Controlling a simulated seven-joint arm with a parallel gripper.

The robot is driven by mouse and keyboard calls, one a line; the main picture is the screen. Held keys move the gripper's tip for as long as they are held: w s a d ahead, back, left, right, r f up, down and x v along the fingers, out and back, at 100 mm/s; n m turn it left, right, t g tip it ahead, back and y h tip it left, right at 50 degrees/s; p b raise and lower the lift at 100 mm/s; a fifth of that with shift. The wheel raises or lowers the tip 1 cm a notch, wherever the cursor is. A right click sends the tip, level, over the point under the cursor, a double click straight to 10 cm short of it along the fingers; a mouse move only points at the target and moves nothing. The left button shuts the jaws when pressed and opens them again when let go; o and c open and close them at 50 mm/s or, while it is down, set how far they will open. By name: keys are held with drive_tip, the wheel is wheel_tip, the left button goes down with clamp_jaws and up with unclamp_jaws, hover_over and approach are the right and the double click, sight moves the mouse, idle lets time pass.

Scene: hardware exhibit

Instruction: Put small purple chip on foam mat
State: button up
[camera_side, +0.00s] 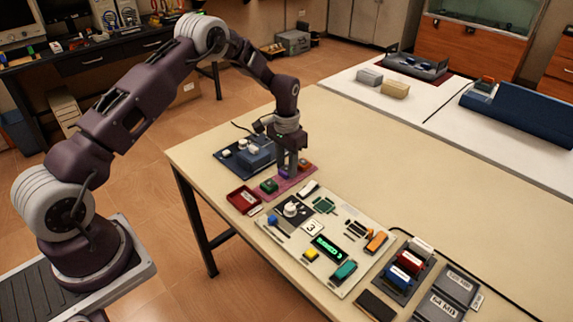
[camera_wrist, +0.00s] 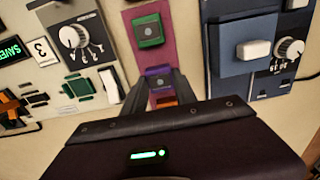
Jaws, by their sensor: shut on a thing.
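The foam mat (camera_side: 296,186) is a pink-magenta strip on the table, also in the wrist view (camera_wrist: 131,44). My gripper (camera_side: 287,172) points down over its middle. In the wrist view, my gripper (camera_wrist: 159,76) has its fingers shut on the small purple chip (camera_wrist: 158,71). The purple chip (camera_side: 284,174) is mostly hidden by the fingers in the side view. It is at or just above the mat; I cannot tell if it touches. A green chip (camera_side: 269,186) and an orange chip (camera_side: 305,164) sit on the mat on either side of it.
A dark blue panel with a raised block (camera_side: 256,155) lies behind the mat. A red tray (camera_side: 243,200) is at its left. A pale board with a knob, switches and a display (camera_side: 340,210) lies in front. The table's back right is clear.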

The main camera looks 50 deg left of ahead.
drive_tip(key=shift+f, duration=0.6)
idle(0.5)
drive_tip(key=o, duration=1.2)
drive_tip(key=o, duration=0.4)
drive_tip(key=shift+r, duration=3.75)
